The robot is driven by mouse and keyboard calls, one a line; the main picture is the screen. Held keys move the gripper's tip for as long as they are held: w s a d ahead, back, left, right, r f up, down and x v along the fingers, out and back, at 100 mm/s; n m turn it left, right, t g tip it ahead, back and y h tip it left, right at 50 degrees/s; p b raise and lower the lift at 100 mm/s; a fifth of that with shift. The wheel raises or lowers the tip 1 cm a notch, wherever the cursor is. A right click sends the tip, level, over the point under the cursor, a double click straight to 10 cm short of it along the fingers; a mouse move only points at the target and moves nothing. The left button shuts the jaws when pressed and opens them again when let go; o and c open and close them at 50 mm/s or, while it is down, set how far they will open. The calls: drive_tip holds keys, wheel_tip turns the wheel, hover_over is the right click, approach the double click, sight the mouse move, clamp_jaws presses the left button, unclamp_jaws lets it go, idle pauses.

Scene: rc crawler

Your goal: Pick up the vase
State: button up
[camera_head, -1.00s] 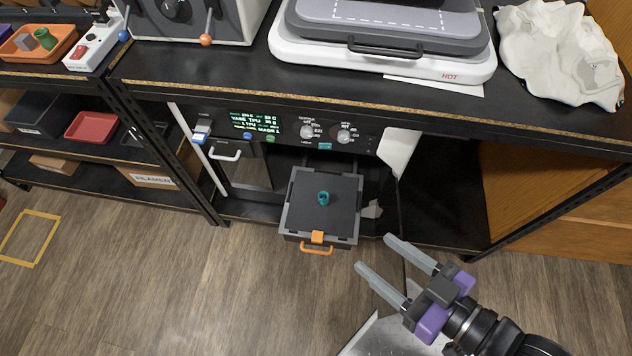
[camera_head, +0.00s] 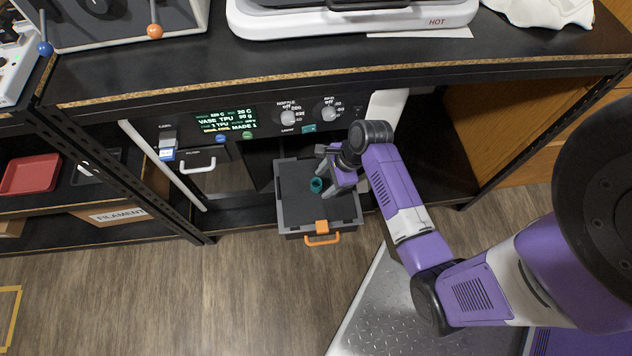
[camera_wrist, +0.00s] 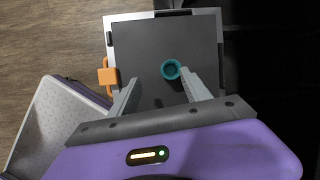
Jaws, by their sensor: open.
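The vase (camera_head: 316,185) is a small teal piece with an open round top. It stands on the dark plate of a pulled-out drawer (camera_head: 294,216) with an orange handle. In the wrist view the vase (camera_wrist: 171,69) is seen from above, just beyond the fingertips and nearer the right finger. My gripper (camera_head: 322,172) is open over the plate, its fingers pointing left close to the vase. In the wrist view my gripper's (camera_wrist: 160,82) two fingers are spread, with nothing held between them. Whether a finger touches the vase I cannot tell.
A printer panel (camera_head: 250,118) and the black bench top (camera_head: 180,70) lie above and behind the drawer. A hot press (camera_head: 350,18) sits on the bench. Shelf posts stand to the left.

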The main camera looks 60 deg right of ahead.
sight(316, 184)
drive_tip(key=shift+m+g+y, duration=0.3)
drive_tip(key=shift+m+y, duration=0.1)
drive_tip(key=shift+m, duration=0.4)
drive_tip(key=shift+w+d+f+b, duration=0.1)
drive_tip(key=shift+w+f+b, duration=0.4)
drive_tip(key=shift+f, duration=0.6)
drive_tip(key=shift+w+d+f+b, duration=0.1)
drive_tip(key=shift+w+f+b, duration=0.45)
drive_tip(key=shift+f, duration=0.55)
drive_tip(key=shift+w+d+f+b, duration=0.1)
drive_tip(key=shift+w+f+b, duration=0.2)
drive_tip(key=shift+w+f, duration=0.6)
drive_tip(key=shift+s+f, duration=0.15)
drive_tip(key=shift+s, duration=0.1)
drive_tip(key=shift+c, duration=0.5)
clamp_jaws()
